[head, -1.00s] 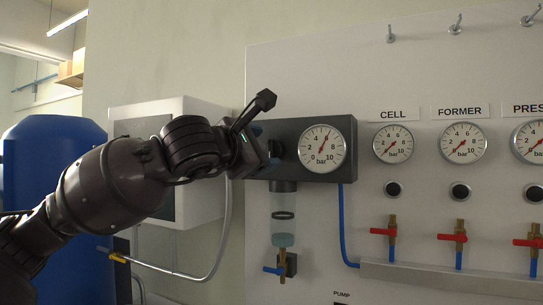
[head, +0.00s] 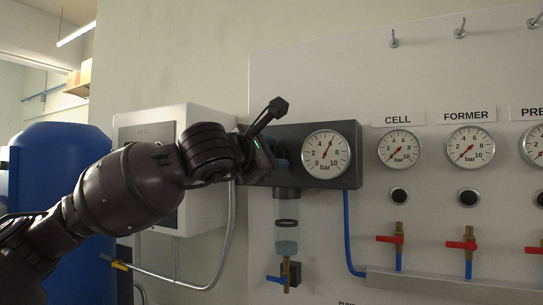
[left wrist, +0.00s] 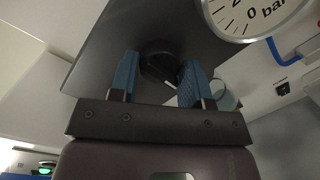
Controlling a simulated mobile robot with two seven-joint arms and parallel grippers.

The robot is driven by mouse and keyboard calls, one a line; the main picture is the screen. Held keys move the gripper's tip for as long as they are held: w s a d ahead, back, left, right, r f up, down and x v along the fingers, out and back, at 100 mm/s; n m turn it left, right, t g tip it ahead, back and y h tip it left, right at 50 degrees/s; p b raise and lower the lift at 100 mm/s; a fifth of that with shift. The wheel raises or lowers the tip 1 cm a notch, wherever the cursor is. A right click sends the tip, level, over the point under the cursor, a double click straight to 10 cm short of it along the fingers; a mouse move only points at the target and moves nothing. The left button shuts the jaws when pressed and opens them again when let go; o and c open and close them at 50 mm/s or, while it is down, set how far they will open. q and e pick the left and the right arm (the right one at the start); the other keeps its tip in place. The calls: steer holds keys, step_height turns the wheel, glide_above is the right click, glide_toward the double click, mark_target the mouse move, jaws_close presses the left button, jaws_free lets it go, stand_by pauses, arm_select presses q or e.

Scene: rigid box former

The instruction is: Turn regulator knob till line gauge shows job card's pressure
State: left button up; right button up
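The line gauge (head: 326,154) is a large white dial on a dark regulator block (head: 353,170). Its red needle points near 6 bar, just right of the top. It also shows in part in the left wrist view (left wrist: 245,12). In that view the dark round regulator knob (left wrist: 158,62) lies between the blue fingers of my left gripper (left wrist: 157,82). The fingers are apart, with a gap at the left finger; the right one is close to the knob, contact unclear. In the head view the gripper mostly hides the knob. No job card or right gripper shows.
A clear bowl (head: 287,236) hangs under the regulator, with a blue-handled valve (head: 277,279) below. The CELL (head: 399,148) and FORMER (head: 470,147) gauges read near 0, above red-handled valves (head: 462,244). A grey box (head: 200,190) stands behind my left arm.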

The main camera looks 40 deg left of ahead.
arm_select(q)
steer(key=shift+c, duration=1.2)
steer(key=m, duration=0.3)
steer(key=shift+r+b, duration=0.1)
steer(key=shift+b, duration=0.2)
steer(key=o, duration=0.9)
